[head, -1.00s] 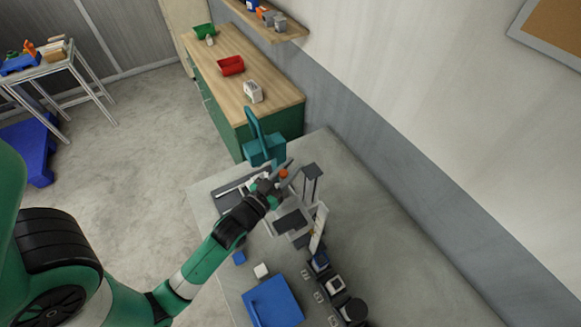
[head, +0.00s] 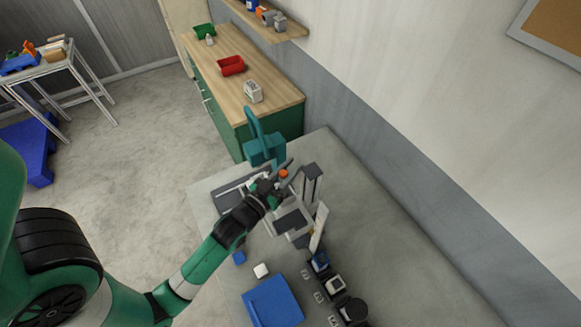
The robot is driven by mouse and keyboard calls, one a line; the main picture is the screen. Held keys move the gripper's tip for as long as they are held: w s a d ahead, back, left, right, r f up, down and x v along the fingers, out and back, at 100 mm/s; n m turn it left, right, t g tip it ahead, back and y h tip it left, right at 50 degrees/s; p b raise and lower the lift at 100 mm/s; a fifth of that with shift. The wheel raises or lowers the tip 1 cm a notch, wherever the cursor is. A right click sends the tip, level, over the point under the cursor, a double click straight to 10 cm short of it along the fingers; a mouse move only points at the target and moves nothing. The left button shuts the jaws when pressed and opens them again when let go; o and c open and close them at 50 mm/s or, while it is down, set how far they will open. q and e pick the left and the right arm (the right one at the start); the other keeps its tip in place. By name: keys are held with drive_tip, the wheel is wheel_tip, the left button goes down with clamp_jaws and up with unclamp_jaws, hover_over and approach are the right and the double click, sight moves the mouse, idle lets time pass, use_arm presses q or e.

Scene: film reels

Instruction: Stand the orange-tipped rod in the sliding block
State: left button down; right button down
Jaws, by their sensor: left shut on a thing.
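My left gripper (head: 276,184) is over the far part of the grey table, shut on the orange-tipped rod. The rod's orange tip (head: 284,174) shows beside the fingers; most of the rod is hidden by the gripper. Just right of and below it stands a grey device with an upright post (head: 311,182) and a dark-topped block (head: 292,222). I cannot tell for certain which part is the sliding block, nor whether the rod touches it. My right gripper is not in view.
A teal press-like tool (head: 264,148) stands behind the gripper. Several dark devices (head: 335,285) line the right. The table's right side (head: 410,270) is clear.

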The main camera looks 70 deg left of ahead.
sight(281, 181)
use_arm(q)
drive_tip(key=shift+f+b, duration=0.55)
drive_tip(key=shift+f, duration=0.1)
drive_tip(key=c, duration=0.9)
unclamp_jaws()
drive_tip(key=shift+c, duration=0.2)
drive_tip(key=shift+s, duration=0.1)
drive_tip(key=shift+v, duration=1.1)
drive_tip(key=shift+b+v, duration=0.6)
drive_tip(key=shift+v, duration=0.95)
drive_tip(key=b+v, duration=0.3)
drive_tip(key=v, duration=0.2)
drive_tip(key=shift+s+d+r, duration=0.1)
drive_tip(key=shift+s+d, duration=0.05)
drive_tip(key=shift+s, duration=0.1)
